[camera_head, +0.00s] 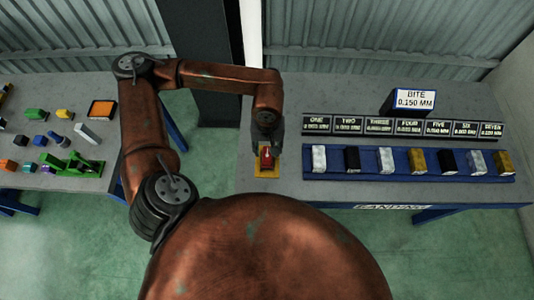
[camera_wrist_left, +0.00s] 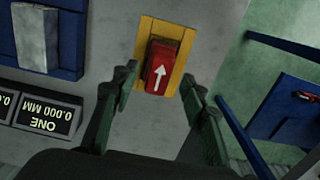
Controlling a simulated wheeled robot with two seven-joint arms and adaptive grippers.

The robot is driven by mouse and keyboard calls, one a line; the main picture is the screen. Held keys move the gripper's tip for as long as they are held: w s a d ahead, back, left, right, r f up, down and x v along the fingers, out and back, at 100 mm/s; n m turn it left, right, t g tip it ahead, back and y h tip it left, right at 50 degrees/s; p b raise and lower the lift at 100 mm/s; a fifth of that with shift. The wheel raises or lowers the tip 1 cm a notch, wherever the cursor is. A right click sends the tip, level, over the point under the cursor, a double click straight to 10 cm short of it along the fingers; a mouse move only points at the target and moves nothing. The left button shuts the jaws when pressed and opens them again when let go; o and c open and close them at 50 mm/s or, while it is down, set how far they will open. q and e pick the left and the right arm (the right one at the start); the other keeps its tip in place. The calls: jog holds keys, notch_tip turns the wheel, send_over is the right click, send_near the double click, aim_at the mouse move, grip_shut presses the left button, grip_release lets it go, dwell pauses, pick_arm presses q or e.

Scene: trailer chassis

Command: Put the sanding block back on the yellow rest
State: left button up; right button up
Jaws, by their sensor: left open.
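The sanding block, a red block with a white arrow (camera_head: 266,158), is over the yellow rest (camera_head: 267,174) at the left end of the right-hand bench. In the left wrist view the block (camera_wrist_left: 164,70) looks seated on the yellow rest (camera_wrist_left: 165,27), whose yellow shows at the far end and sides. My left gripper (camera_head: 266,142) is open just above it. In the wrist view its fingers (camera_wrist_left: 159,80) stand on either side of the block, with gaps visible. My right gripper is in neither view.
Another bench (camera_head: 60,110) with small coloured parts stands left, across green floor.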

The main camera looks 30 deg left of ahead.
aim_at(268, 155)
pick_arm(q)
notch_tip(268, 155, up, 8)
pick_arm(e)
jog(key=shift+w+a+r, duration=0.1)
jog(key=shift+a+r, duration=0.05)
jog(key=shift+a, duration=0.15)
pick_arm(q)
jog(key=shift+f, duration=0.15)
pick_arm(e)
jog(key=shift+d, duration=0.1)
